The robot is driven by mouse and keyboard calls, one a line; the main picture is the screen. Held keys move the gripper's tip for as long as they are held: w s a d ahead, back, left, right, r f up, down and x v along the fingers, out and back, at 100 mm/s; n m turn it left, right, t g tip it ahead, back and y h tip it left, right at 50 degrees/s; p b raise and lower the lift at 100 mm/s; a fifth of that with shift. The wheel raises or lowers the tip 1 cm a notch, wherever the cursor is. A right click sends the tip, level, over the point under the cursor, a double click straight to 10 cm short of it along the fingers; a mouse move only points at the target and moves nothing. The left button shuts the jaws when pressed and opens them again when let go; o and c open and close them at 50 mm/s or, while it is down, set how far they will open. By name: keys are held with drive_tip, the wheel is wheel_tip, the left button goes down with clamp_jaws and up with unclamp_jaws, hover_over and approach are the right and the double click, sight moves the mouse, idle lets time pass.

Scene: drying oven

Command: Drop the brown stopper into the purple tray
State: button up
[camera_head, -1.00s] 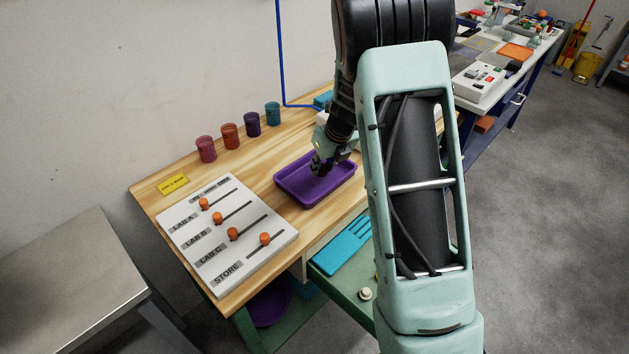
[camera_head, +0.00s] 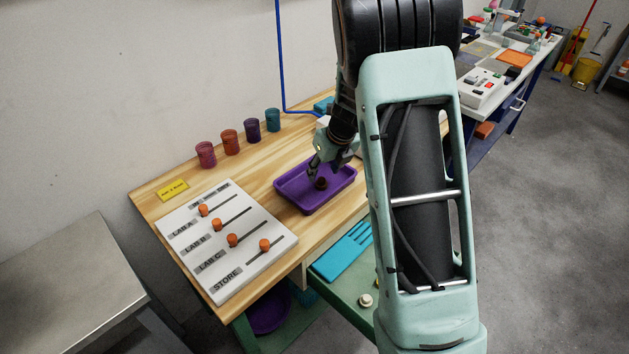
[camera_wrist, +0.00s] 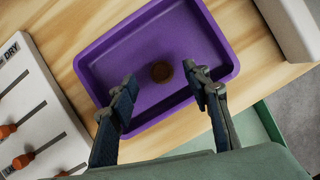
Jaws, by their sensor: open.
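The brown stopper (camera_head: 321,183) is in the purple tray (camera_head: 287,194), on or near its floor. The wrist view shows the stopper (camera_wrist: 161,72) near the middle of the tray (camera_wrist: 95,70), between and beyond my fingertips. My gripper (camera_head: 319,167) is above the tray. In the wrist view my gripper (camera_wrist: 160,83) has its two fingers spread wide apart, with nothing between them touching either finger. The stopper is apart from both fingers.
A white slider panel (camera_head: 205,260) with orange knobs lies left of the tray. Several coloured cups (camera_head: 229,142) stand along the wall. A white block (camera_wrist: 295,25) is right of the tray in the wrist view. A lower green shelf (camera_head: 345,298) lies in front.

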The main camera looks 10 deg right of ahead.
drive_tip(key=v, duration=1)
drive_tip(key=shift+s+r, duration=0.1)
